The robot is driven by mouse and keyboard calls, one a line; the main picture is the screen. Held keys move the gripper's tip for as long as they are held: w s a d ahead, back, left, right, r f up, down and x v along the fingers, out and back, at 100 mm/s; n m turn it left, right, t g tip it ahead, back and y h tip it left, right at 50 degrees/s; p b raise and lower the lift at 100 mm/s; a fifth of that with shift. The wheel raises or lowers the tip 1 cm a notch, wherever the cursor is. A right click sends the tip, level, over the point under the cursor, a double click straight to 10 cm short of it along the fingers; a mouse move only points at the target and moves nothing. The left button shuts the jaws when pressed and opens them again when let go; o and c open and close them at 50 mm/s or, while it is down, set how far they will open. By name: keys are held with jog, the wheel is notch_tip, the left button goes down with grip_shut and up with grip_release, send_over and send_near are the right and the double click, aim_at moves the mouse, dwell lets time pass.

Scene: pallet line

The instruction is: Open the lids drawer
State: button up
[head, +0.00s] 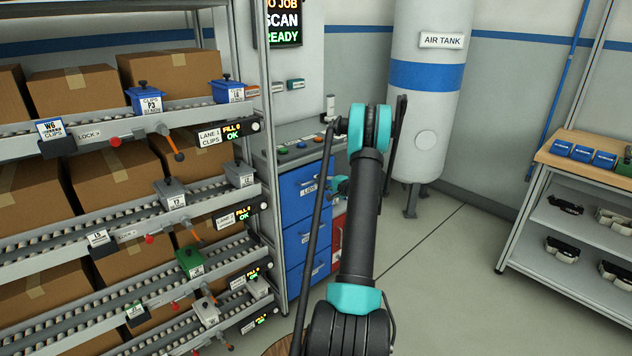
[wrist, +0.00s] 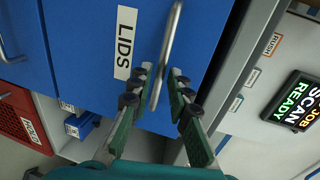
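The lids drawer (wrist: 85,50) is a blue front with a white LIDS label (wrist: 125,43) and a silver bar handle (wrist: 168,50). It is the top blue drawer of the cabinet in the head view (head: 298,190), and its front looks flush there. In the wrist view my gripper (wrist: 161,78) is open, with the handle passing between its fingertips. A small gap seems to show beside the handle; I cannot tell whether either finger touches it. In the head view my gripper (head: 338,186) is at the drawer's right side, partly hidden by my arm.
More blue drawers (head: 300,240) and a red front (head: 338,235) are below. A roller rack (head: 276,150) with boxes and bins stands close on the left. The air tank (head: 425,110) stands behind on the right, a workbench (head: 590,165) farther right. The floor (head: 450,270) between is clear.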

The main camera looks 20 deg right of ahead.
jog(key=shift+x, duration=1.45)
grip_shut()
